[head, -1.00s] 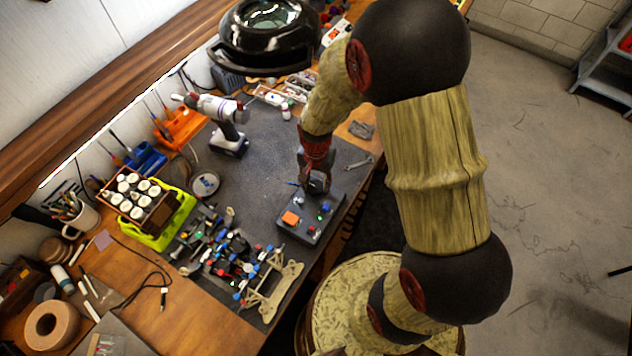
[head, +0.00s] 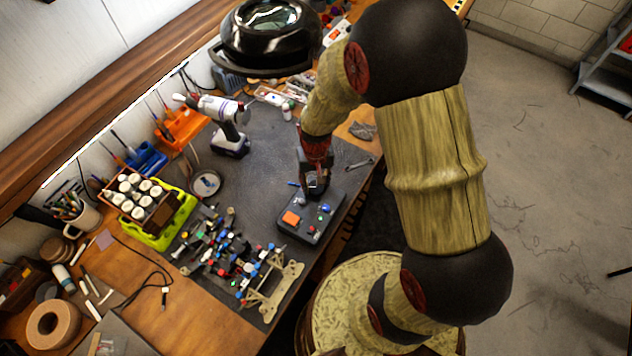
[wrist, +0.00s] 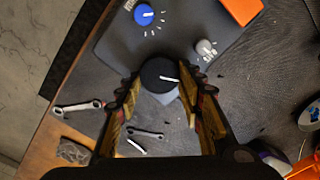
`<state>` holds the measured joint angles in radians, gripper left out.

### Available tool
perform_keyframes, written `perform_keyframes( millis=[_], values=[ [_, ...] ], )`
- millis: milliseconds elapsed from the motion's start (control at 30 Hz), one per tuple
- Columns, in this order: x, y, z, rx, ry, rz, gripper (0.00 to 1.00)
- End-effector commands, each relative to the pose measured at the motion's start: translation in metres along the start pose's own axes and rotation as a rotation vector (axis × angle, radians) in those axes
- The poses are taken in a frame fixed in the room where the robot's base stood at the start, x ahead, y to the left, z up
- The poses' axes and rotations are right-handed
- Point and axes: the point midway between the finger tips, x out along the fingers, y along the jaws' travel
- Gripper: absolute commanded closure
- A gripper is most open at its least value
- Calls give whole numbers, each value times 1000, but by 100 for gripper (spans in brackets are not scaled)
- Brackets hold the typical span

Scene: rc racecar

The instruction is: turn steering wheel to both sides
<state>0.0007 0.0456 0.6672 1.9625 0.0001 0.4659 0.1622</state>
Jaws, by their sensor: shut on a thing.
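The line points to the right. My gripper (head: 316,190) reaches down over the far end of the box. In the wrist view, my gripper (wrist: 160,82) has its fingers on both sides of the knob, shut on it. The knob is mostly hidden in the head view.
A blue knob (wrist: 144,14) and a grey knob (wrist: 206,50) are close to my fingers. A racecar chassis (head: 262,290) with colourful parts lies left of the box. A drill (head: 230,140) stands behind. Wrenches (wrist: 78,107) lie beside the box.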

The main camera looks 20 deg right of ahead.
Motion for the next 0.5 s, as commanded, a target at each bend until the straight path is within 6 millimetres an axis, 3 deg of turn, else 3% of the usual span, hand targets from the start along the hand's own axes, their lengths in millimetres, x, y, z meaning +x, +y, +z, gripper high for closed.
perform_keyframes(
  millis=[500],
  values=[
    [1, -1, 1, -280, -2, 0, 88]
  ],
)
